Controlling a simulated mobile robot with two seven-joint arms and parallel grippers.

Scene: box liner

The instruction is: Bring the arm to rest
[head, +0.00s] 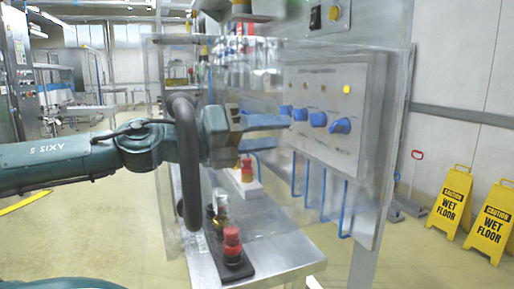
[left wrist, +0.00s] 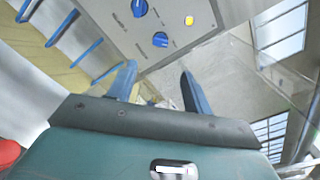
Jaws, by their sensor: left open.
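My left gripper (head: 266,133) reaches in from the left, with blue fingers pointing at a grey control panel (head: 325,160). The panel has a row of blue knobs (head: 318,119) and a lit yellow lamp (head: 346,89). In the head view the fingertips are close to the knobs; whether they touch is unclear. In the left wrist view the gripper (left wrist: 158,85) is open with nothing between its fingers, and the panel (left wrist: 185,15) with two blue knobs (left wrist: 160,39) lies beyond. My right gripper is not in view.
A black handle (head: 187,160) stands near my wrist. Below is a metal table (head: 285,255) with a red-capped item (head: 232,242). Blue hooks (head: 322,195) hang under the panel. Yellow wet-floor signs (head: 451,203) stand at right.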

